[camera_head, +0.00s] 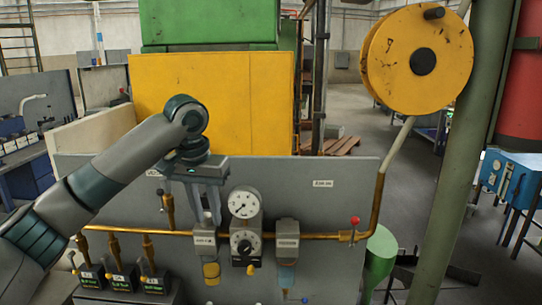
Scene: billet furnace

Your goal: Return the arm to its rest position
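My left arm comes in from the left, and its gripper (206,217) points down in front of the grey panel (335,240). Its two fingers stand apart with a gap between them and hold nothing that I can see. The fingertips overlap the top of a filter unit with a yellow bowl (211,271); I cannot tell whether they touch it. My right arm and gripper are not in view.
A round gauge (244,203) above a dial regulator (246,242) and a blue-bowled unit (287,274) sit to the gripper's right. A brass pipe (330,235) crosses the panel. Small valves (119,274) stand lower left. A yellow reel (447,58) hangs upper right.

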